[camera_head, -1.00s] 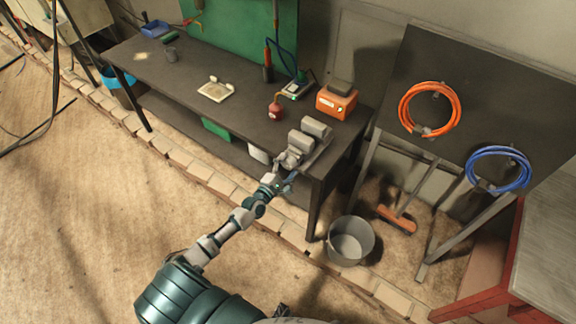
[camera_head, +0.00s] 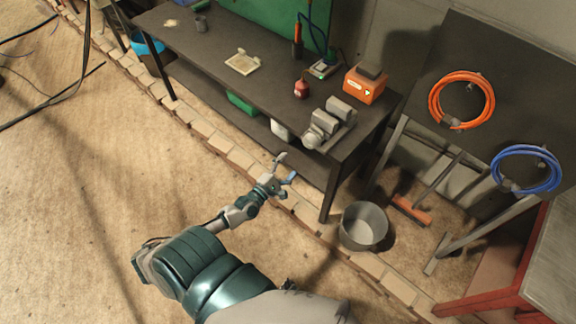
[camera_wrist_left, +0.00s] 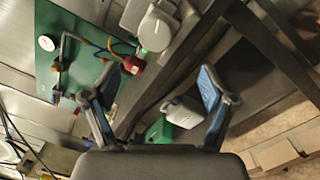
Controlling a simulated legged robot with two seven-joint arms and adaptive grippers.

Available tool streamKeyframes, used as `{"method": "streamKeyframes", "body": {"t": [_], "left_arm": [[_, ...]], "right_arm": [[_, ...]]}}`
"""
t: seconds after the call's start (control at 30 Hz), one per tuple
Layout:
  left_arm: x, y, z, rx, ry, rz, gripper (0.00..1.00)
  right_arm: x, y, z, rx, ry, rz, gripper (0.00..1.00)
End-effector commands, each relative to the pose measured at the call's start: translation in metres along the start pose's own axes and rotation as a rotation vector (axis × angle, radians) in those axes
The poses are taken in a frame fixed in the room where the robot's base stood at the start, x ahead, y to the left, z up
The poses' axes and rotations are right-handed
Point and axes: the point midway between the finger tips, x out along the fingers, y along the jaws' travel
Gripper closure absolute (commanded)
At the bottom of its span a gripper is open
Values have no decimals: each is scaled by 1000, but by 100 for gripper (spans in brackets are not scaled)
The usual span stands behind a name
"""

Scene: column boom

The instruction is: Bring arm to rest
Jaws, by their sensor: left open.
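My left arm comes in from the lower left in the head view. Its gripper (camera_head: 283,170) is open and empty, over the floor just in front of the workbench's near edge. In the left wrist view the two blue-padded fingers (camera_wrist_left: 160,92) are spread wide with nothing between them. The dark workbench (camera_head: 235,95) stands beyond the gripper, with a grey machine (camera_head: 328,122) at its near right corner. The gripper is apart from both. My right gripper is not in view.
A grey bucket (camera_head: 363,227) stands on the floor right of the gripper. A red-framed table (camera_head: 500,290) is at lower right. Open floor lies to the left.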

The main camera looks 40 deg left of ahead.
Motion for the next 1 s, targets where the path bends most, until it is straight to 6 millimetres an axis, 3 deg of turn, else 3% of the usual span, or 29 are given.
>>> {"method": "streamKeyframes", "body": {"t": [0.43, 0.57, 0.67, 0.77, 0.87, 1.0], "left_arm": [[0, -2, -1, 6, 2, -3, 16], [-6, -28, -20, 114, 39, -55, 16], [-22, -79, -52, 315, 89, -169, 16], [-52, -147, -88, 573, 118, -345, 16], [-92, -216, -117, 820, 98, -546, 16], [-166, -306, -140, 1125, -23, -843, 16]], "right_arm": [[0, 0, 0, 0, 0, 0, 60], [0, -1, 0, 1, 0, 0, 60], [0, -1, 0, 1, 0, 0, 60], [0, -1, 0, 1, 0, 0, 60], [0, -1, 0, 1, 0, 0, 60], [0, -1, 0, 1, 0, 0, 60]]}}
